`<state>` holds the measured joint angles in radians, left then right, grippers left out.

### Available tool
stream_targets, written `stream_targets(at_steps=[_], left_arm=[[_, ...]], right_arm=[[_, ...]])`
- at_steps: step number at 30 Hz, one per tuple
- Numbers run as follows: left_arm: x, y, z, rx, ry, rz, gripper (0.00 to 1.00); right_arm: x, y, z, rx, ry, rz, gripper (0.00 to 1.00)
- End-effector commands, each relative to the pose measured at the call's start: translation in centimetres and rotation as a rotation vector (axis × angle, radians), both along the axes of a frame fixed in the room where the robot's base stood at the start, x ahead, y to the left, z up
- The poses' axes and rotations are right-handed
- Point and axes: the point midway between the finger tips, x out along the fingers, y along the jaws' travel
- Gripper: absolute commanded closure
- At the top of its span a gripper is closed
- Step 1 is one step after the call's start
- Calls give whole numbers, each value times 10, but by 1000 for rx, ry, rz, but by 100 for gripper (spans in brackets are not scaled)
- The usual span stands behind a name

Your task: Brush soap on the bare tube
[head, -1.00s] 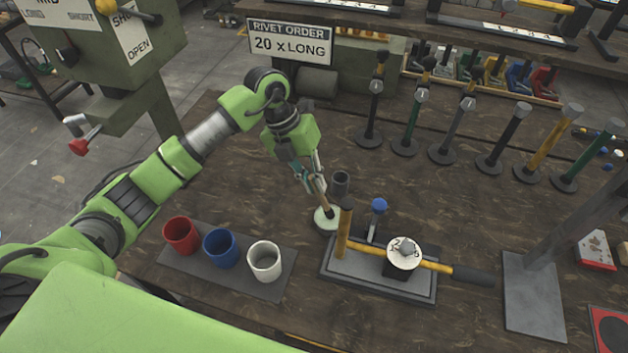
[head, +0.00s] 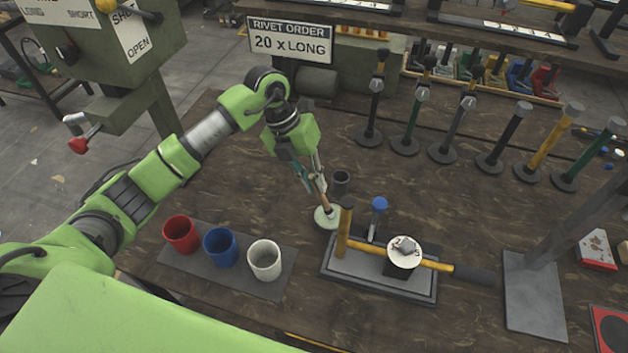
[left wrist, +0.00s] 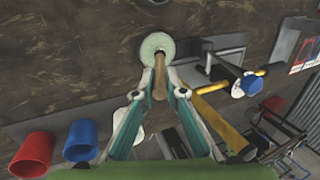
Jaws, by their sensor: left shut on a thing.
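My left gripper (head: 312,180) is shut on a brush with a wooden handle (head: 321,190), which also shows in the left wrist view (left wrist: 160,78). The brush points down to a round pale green dish (head: 334,222), which the left wrist view shows straight ahead (left wrist: 156,41). The brush tip seems to be at the dish; its contact is too small to tell. To the right, a yellow tube (head: 436,265) with a black grip (head: 474,274) lies across a grey fixture (head: 375,281). A yellow upright (head: 344,232) stands at its left end. My right gripper is not in view.
Red (head: 180,234), blue (head: 220,246) and white (head: 264,260) cups stand on a grey mat at left. A blue knob (head: 379,204) rises behind the fixture. Several handled tools on stands line the back right.

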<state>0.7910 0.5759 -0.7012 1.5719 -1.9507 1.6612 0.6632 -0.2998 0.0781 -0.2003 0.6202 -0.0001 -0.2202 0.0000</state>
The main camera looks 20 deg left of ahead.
Motion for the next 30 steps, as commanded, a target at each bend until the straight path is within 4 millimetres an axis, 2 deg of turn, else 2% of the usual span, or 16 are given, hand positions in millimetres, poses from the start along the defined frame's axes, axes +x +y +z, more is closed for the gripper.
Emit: stream_targets(at_steps=[11,30], left_arm=[[-1,0,0,2,4,0,100],[0,1,51,2,1,0,100]], right_arm=[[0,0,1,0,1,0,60],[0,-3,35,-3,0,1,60]])
